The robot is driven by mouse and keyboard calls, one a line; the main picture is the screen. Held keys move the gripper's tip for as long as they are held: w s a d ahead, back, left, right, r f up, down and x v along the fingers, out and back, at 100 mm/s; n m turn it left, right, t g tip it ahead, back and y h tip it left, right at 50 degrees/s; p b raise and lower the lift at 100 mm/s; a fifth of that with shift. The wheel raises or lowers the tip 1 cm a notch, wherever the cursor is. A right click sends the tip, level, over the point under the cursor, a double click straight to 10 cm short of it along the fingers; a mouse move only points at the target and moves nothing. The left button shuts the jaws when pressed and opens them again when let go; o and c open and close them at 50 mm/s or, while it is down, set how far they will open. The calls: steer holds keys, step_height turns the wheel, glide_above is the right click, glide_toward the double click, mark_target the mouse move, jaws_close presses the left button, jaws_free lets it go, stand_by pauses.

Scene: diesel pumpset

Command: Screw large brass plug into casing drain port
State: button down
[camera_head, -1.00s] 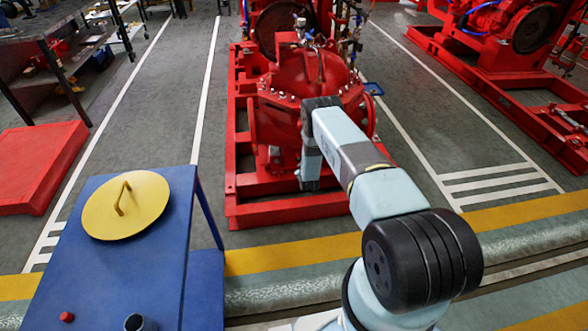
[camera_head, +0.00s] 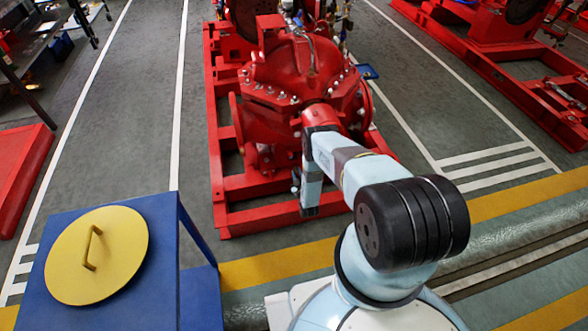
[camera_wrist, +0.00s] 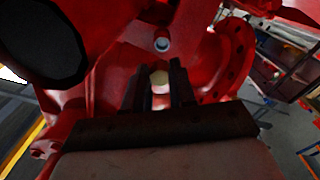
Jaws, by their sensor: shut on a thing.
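The red pump casing (camera_head: 305,75) stands ahead in the head view, with my arm reaching to its front. In the wrist view my gripper (camera_wrist: 160,88) is shut on a pale brass plug (camera_wrist: 159,77) that shows between the dark fingers. The red casing (camera_wrist: 130,70) fills much of that view. A small round port with a light rim (camera_wrist: 162,44) shows on it, just above the plug in the picture. The plug appears apart from this port, but the depth between them is hard to judge. My gripper is mostly hidden behind my arm in the head view.
A blue table (camera_head: 180,230) with a yellow round lid (camera_head: 97,255) stands at the left. The pump's red base frame (camera_head: 270,220) runs along the floor under the casing. A large red flange (camera_wrist: 236,58) curves close to the right of my fingers.

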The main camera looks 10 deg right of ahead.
steer(key=shift+w+a, duration=0.1)
steer(key=shift+a, duration=0.1)
steer(key=shift+f, duration=0.15)
steer(key=shift+w+m, duration=2.85)
steer(key=shift+m, duration=0.35)
steer(key=m, duration=0.6)
steer(key=shift+a, duration=0.1)
